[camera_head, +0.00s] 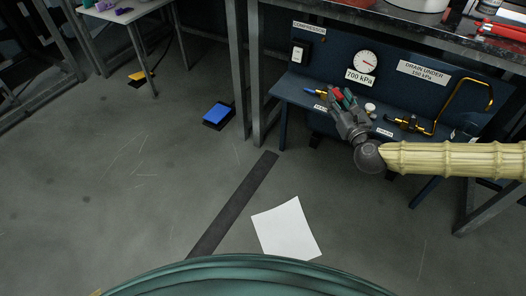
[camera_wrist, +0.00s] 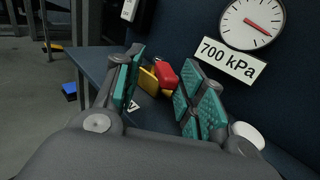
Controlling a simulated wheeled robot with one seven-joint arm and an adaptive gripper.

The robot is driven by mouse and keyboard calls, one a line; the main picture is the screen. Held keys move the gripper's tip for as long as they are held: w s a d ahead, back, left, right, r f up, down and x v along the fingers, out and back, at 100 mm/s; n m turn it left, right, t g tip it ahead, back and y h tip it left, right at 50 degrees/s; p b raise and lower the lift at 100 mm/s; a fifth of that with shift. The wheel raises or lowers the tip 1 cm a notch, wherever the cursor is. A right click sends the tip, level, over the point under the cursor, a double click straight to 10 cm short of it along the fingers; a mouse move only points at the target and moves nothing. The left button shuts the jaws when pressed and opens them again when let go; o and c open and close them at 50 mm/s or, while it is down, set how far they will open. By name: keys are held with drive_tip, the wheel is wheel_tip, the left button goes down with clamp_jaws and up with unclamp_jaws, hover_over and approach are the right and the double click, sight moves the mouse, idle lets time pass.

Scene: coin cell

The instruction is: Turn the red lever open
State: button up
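The red lever (camera_wrist: 166,74) shows in the wrist view between my finger pads, beside a yellow fitting (camera_wrist: 148,81). In the head view only a bit of red lever (camera_head: 338,94) shows at the fingertips. My gripper (camera_wrist: 162,72) is open, with a teal pad on either side of the lever and gaps visible. I cannot tell whether either pad touches it. In the head view my gripper (camera_head: 342,98) reaches in over the blue bench from the right. The lever's base is partly hidden.
The blue compressor panel has a gauge (camera_head: 365,62) labelled 700 kPa and a sign (camera_head: 425,73) reading "DRAIN UNDER 150 kPa". A white knob (camera_wrist: 247,134) sits right of my fingers. The dark tabletop overhangs the panel.

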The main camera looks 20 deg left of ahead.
drive_tip(key=shift+s+a+m+t+h+p, duration=0.1)
drive_tip(key=shift+a+m+t+h+p, duration=0.25)
drive_tip(key=shift+m+h, duration=0.45)
drive_tip(key=shift+s+a+m+t+h+p, duration=0.25)
drive_tip(key=shift+a+m+h, duration=0.25)
drive_tip(key=shift+h, duration=0.55)
drive_tip(key=shift+a+m+t+h+p, duration=0.2)
drive_tip(key=shift+a+m+h+p, duration=0.3)
drive_tip(key=shift+h, duration=0.45)
drive_tip(key=s+a+m+h+p, duration=0.2)
drive_tip(key=s+a+m+h, duration=0.2)
drive_tip(key=s+h, duration=0.2)
drive_tip(key=shift+s+a+m+h, duration=0.2)
drive_tip(key=shift+a+m+h, duration=0.1)
drive_tip(key=shift+a, duration=0.05)
drive_tip(key=shift+s+p, duration=0.6)
drive_tip(key=shift+p, duration=0.3)
drive_tip(key=s+a+f+n+g+y, duration=0.2)
drive_tip(key=s+a+f+n+y, duration=0.7)
drive_tip(key=n, duration=0.5)
drive_tip(key=shift+s+a+n+g+y+p, duration=0.35)
drive_tip(key=shift+s+a, duration=0.7)
drive_tip(key=shift+s, duration=0.7)
